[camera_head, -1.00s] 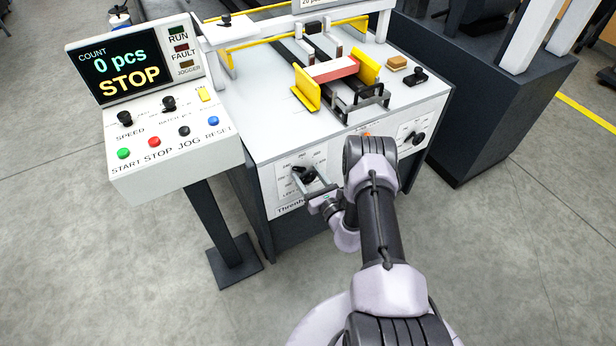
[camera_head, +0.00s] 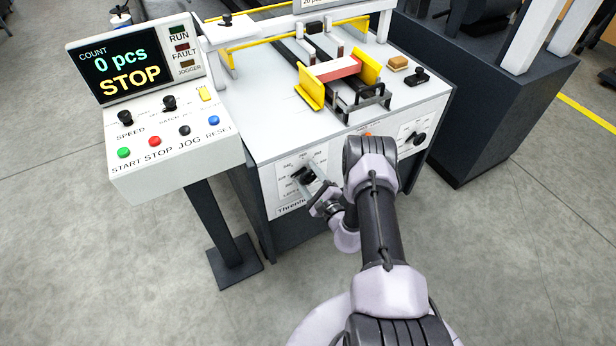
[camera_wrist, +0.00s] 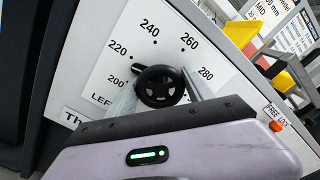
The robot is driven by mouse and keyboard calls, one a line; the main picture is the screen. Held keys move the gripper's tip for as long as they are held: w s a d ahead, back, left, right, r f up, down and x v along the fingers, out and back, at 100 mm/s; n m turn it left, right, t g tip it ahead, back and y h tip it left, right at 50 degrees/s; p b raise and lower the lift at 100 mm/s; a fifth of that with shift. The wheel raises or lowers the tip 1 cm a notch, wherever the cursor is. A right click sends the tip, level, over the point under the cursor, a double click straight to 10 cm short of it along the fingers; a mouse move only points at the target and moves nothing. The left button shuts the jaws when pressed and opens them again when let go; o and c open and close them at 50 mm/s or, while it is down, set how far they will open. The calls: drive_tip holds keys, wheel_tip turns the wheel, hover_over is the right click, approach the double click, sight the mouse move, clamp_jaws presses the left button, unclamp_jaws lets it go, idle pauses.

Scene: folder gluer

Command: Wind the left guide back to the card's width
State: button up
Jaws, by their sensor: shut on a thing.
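The left guide (camera_head: 311,89) is a yellow angled plate on the feed table, at the left end of the red card (camera_head: 336,69). I cannot tell whether it touches the card. The right guide (camera_head: 369,69) is yellow and stands at the card's right end. The left guide's black round knob (camera_head: 304,175) is on the front panel. In the wrist view the knob (camera_wrist: 160,88) sits on a dial marked 200 to 280, its dark nub pointing up-left near 220. My gripper (camera_head: 316,190) is shut on the knob, one finger on each side.
An orange part by the FREE/LOCK label (camera_wrist: 276,126) is right of the dial. A second knob (camera_head: 418,138) is on the panel's right. The control console (camera_head: 170,130) reads STOP, 0 pcs, and stands left. Floor in front is open.

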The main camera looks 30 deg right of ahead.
drive_tip(key=n, duration=0.6)
drive_tip(key=shift+n, duration=0.3)
idle(0.5)
drive_tip(key=o, duration=1.4)
drive_tip(key=shift+c, duration=0.2)
drive_tip(key=s+p, duration=0.6)
drive_tip(key=s, duration=1.1)
drive_tip(key=shift+s+d, duration=0.2)
drive_tip(key=shift+d, duration=0.05)
